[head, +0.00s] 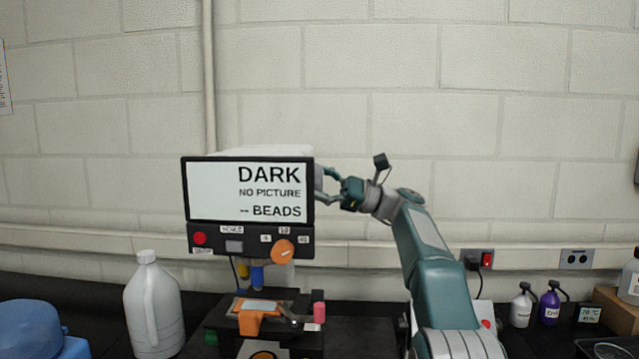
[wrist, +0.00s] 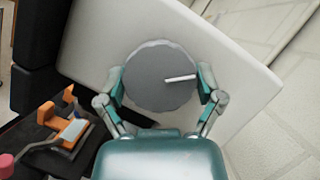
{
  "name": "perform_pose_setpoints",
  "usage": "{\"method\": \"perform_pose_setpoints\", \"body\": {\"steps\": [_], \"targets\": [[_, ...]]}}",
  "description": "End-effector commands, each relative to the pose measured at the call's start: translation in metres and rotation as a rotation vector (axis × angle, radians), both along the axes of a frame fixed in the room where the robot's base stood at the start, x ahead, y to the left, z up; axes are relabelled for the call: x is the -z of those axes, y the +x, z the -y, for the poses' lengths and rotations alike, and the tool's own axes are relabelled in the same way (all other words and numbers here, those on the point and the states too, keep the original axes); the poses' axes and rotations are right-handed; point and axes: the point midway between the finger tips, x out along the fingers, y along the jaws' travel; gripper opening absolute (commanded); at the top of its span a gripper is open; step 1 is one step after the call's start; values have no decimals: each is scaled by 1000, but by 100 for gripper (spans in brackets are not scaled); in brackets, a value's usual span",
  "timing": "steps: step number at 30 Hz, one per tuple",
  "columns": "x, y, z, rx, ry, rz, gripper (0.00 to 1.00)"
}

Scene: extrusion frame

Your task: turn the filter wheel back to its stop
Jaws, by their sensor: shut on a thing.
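The filter wheel (wrist: 150,85) is a grey round knob on the side of the white housing (wrist: 100,35). A white pointer line on it points right and slightly up in the wrist view. My gripper (wrist: 162,84) has one finger on each side of the wheel and is shut on its rim. In the head view, my gripper (head: 327,186) reaches to the right side of the microscope, and the wheel is mostly hidden there. The microscope's screen (head: 230,190) reads "DARK", "NO PICTURE" and "-- BEADS".
Below the screen are a red button (head: 199,238) and an orange knob (head: 282,250). An orange stage piece (head: 250,322) sits under the lenses. A white jug (head: 153,305) stands left; small bottles (head: 521,306) stand right. The wall is close behind.

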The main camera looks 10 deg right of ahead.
Motion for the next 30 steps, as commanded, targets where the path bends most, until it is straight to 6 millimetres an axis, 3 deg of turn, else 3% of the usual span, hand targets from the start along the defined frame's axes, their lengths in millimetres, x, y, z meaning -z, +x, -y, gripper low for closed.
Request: {"method": "perform_pose_setpoints", "body": {"steps": [13,30], "targets": [[4,3,0,0,-73,210,38],[4,2,1,-1,-90,258,38]]}}
